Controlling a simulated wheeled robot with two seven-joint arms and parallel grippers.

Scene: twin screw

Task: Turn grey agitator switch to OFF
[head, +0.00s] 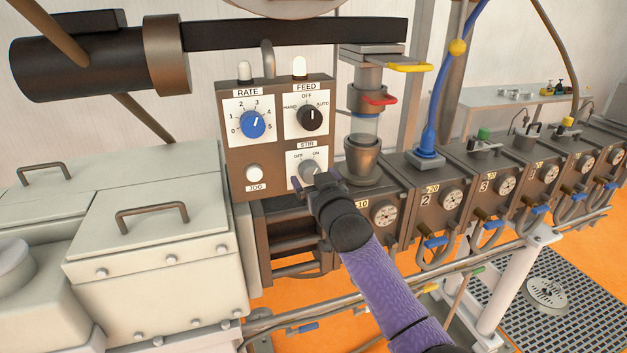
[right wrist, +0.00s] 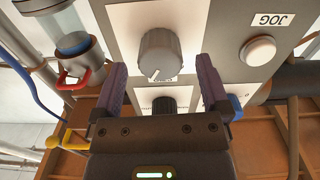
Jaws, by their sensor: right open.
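The grey agitator switch (head: 309,170) is a round knob on the white STIR plate, low on the brown control panel (head: 237,150). OFF is printed at its upper left and ON at its upper right. In the upside-down right wrist view the grey knob (right wrist: 160,55) has a white pointer mark slanting to the lower left, which matches the ON side. My right gripper (head: 319,182) is at the panel, just below the knob. In the wrist view its purple fingers (right wrist: 160,66) are open, one to each side of the knob, with gaps. Contact cannot be told. My left gripper is out of view.
Above the STIR plate are a blue RATE knob (head: 253,124) and a black FEED knob (head: 310,117). A white JOG button (head: 254,173) is to the left. A glass-and-metal feeder (head: 366,130) with red and yellow handles stands close on the right.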

